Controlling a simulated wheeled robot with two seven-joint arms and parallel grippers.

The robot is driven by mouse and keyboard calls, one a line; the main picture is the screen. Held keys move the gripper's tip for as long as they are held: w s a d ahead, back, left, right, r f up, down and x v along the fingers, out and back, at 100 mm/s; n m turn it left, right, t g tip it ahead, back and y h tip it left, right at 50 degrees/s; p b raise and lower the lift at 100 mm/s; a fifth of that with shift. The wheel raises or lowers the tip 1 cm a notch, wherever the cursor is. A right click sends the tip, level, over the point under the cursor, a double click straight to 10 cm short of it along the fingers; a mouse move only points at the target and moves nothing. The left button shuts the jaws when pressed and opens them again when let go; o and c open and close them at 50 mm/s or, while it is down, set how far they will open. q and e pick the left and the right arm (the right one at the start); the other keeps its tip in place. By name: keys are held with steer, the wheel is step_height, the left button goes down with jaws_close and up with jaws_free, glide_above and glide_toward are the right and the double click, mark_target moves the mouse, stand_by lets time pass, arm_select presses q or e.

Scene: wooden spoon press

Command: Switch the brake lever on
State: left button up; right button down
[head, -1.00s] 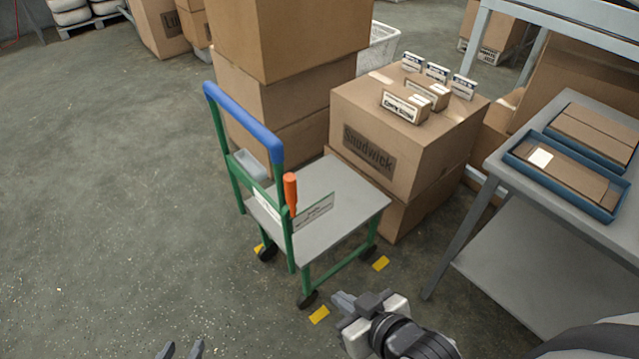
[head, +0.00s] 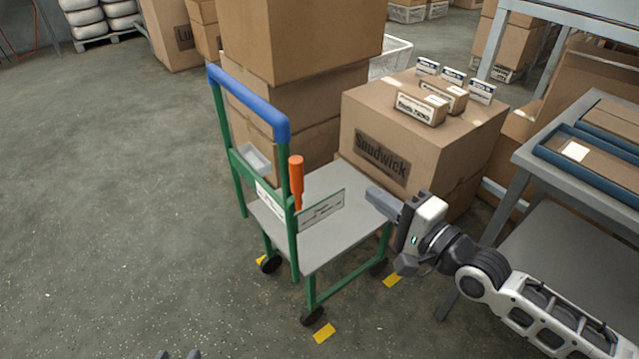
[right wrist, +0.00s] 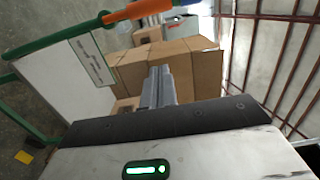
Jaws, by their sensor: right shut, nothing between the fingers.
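The brake lever, with an orange grip (head: 297,170), stands upright at the right post of the green cart frame (head: 290,240). It also shows in the right wrist view as an orange grip (right wrist: 130,12) at the top. My right gripper (head: 376,197) is shut and empty, to the right of the lever and apart from it, over the cart's right edge. Its closed fingers (right wrist: 160,85) show in the right wrist view. My left gripper (head: 178,355) shows only as two fingertips at the bottom edge, with a gap between them.
The cart has a blue handle (head: 250,102), a grey deck (head: 335,235) and a sign (head: 320,208) beside the lever. Cardboard boxes (head: 400,130) stand behind it. A grey table (head: 540,165) with blue trays is at right. The floor at left is clear.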

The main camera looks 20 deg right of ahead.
mark_target(296, 185)
steer(key=w+a, duration=0.8)
steer(key=shift+w, duration=0.25)
steer(key=shift+w, duration=0.1)
stand_by(0.5)
